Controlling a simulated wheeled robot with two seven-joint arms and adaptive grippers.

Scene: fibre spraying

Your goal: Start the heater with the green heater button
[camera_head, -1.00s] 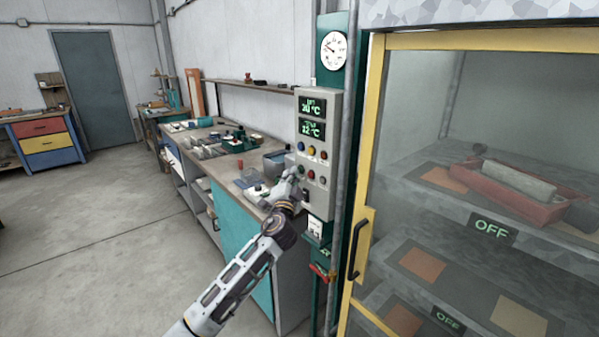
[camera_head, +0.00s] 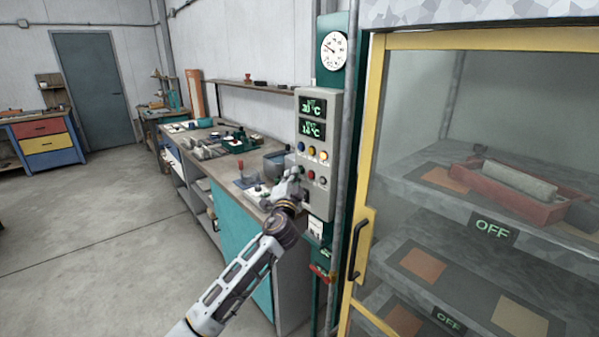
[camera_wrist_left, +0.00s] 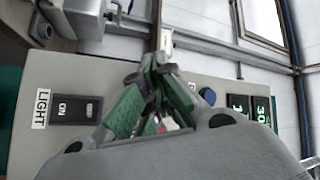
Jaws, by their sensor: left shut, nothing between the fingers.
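The grey control panel (camera_head: 318,196) is mounted on a post left of the glass cabinet. It has two green-lit displays (camera_head: 312,118), and the lower reads about 14 °C. The green heater button (camera_head: 301,169) shows only as a small spot at my left gripper's tip. My left gripper (camera_head: 296,173) is shut and empty at the panel's lower button row. I cannot tell whether it touches the button. In the left wrist view its closed fingers (camera_wrist_left: 152,68) lie across the panel and hide most buttons; a blue button (camera_wrist_left: 207,96) shows beside them.
A LIGHT switch (camera_wrist_left: 75,108) sits low on the panel. The yellow-framed cabinet door (camera_head: 370,150) is closed, with OFF signs (camera_head: 493,229) inside. A cluttered workbench (camera_head: 225,170) stands left; the floor is open.

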